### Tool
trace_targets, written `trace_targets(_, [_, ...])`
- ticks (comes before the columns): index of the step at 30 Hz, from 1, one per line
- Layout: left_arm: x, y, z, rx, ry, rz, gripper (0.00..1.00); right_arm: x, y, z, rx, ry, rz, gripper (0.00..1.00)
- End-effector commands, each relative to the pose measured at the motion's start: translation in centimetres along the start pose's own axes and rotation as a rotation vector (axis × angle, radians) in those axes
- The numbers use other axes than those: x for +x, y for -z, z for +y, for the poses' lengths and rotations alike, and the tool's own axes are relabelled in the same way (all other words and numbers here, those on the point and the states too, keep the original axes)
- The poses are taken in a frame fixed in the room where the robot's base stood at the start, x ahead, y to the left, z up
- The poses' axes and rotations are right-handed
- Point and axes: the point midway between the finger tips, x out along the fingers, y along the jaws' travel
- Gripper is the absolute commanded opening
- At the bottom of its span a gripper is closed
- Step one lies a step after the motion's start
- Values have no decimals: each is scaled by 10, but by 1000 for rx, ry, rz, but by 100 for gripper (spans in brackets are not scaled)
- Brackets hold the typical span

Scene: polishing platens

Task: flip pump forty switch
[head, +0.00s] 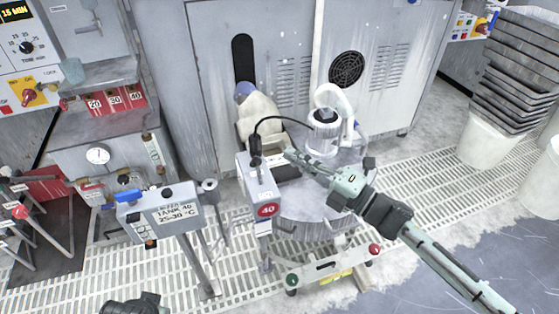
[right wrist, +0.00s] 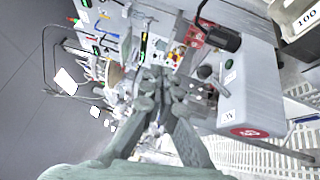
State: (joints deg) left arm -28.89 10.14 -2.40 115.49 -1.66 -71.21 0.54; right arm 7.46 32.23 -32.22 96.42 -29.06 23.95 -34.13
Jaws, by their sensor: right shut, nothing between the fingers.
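The pump box marked 40 (head: 251,176) is a grey housing with a round red label, standing at the front of a round grey drum. It also shows in the right wrist view (right wrist: 249,90), with a small dark lever-like part (right wrist: 207,73) on its face, which looks like the switch; its position is unclear. My right gripper (head: 289,152) is shut and empty, its tips close to the right of the box top in the head view. In the right wrist view its fingertips (right wrist: 157,78) are left of the lever. A dark part of my left gripper (head: 135,304) shows at the bottom edge, fingers hidden.
A black plug with a cable (head: 255,145) rises from the box top. A grey panel labelled tank 40 (head: 170,215) stands left of it. A white jug-like vessel (head: 324,133) sits on the drum. Stacked grey trays (head: 515,65) are far right. Grated floor lies around.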

Motion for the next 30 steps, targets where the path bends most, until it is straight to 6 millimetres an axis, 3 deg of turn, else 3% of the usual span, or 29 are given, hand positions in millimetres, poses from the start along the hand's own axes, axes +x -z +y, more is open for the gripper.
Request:
trace_targets(3, [2,0,0,-1,-1,0,0,-20,-4,16,-2,3,0,0])
trace_targets(10, [2,0,1,-1,-2,-1,0,-41,-9,35,0,2,0,0])
trace_targets(30, [2,0,1,-1,-2,-1,0,-45,-15,36,34,7,-39,0])
